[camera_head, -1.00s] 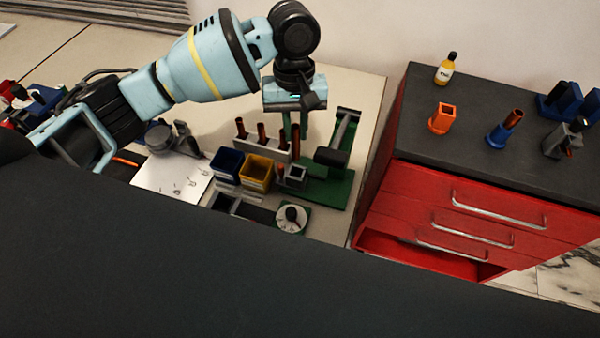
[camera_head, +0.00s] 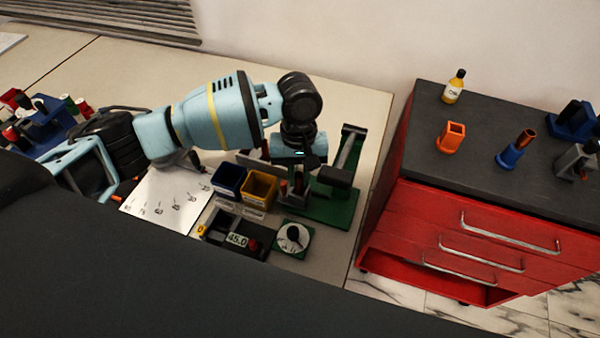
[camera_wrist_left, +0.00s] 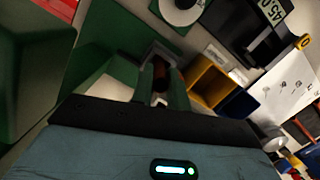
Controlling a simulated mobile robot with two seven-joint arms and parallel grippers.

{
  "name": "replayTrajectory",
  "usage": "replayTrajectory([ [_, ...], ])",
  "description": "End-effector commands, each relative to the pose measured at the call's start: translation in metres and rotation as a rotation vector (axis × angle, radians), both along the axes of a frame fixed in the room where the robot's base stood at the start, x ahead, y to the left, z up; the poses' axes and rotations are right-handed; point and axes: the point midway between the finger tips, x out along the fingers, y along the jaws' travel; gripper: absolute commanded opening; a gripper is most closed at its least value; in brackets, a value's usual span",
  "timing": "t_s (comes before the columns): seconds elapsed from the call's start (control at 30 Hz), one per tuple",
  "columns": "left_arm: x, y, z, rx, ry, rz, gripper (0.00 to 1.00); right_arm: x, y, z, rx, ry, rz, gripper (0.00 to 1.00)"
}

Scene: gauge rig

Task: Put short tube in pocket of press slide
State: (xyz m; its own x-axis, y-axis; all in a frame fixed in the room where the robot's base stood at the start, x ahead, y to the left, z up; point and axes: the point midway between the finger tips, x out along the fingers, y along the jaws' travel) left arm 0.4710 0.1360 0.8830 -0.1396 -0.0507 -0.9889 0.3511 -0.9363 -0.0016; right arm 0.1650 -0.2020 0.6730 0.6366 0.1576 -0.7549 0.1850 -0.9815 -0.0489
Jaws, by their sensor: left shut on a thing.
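My left gripper (camera_head: 299,178) is shut on the short tube and points down over the press. In the left wrist view the copper-brown short tube (camera_wrist_left: 160,72) shows between the fingers (camera_wrist_left: 158,92). The grey square pocket of the press slide (camera_wrist_left: 165,50) is right around or just beyond the tube's end; I cannot tell how far the tube is inside. In the head view the gripper largely hides the pocket and the tube. The press has a green base (camera_head: 322,212) and a dark lever arm (camera_head: 336,176). My right gripper is not in view.
A blue bin (camera_head: 228,180) and a yellow bin (camera_head: 259,189) stand left of the press. A gauge reading 45.0 (camera_head: 236,239) and a round dial (camera_head: 293,237) are in front. A red drawer cabinet (camera_head: 460,225) stands to the right.

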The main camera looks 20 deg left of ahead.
Motion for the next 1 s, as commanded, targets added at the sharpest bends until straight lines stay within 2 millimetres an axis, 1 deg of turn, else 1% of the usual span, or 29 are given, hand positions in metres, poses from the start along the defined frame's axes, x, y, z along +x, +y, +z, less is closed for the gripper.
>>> replayTrajectory([
  [0.2,0.001,0.0,0.001,-0.001,-0.004,0.0,0.0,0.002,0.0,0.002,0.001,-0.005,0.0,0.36],
  [0.37,0.001,-0.001,-0.001,-0.001,-0.003,-0.001,0.0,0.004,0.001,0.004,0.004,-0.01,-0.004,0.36],
  [0.4,0.001,0.0,-0.001,-0.001,-0.003,-0.001,0.21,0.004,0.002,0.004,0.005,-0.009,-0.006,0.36],
  [0.53,0.001,0.0,-0.001,-0.001,-0.003,-0.001,0.38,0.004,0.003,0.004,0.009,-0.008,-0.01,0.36],
  [0.87,0.001,0.0,0.0,-0.001,-0.003,0.0,0.38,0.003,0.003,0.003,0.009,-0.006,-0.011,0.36],
  [0.93,0.001,0.0,0.005,-0.001,-0.003,0.001,0.38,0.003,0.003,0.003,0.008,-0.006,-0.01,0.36],
  [1.0,0.003,0.0,0.014,-0.001,-0.006,0.001,0.38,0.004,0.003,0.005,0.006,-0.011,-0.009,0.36],
])
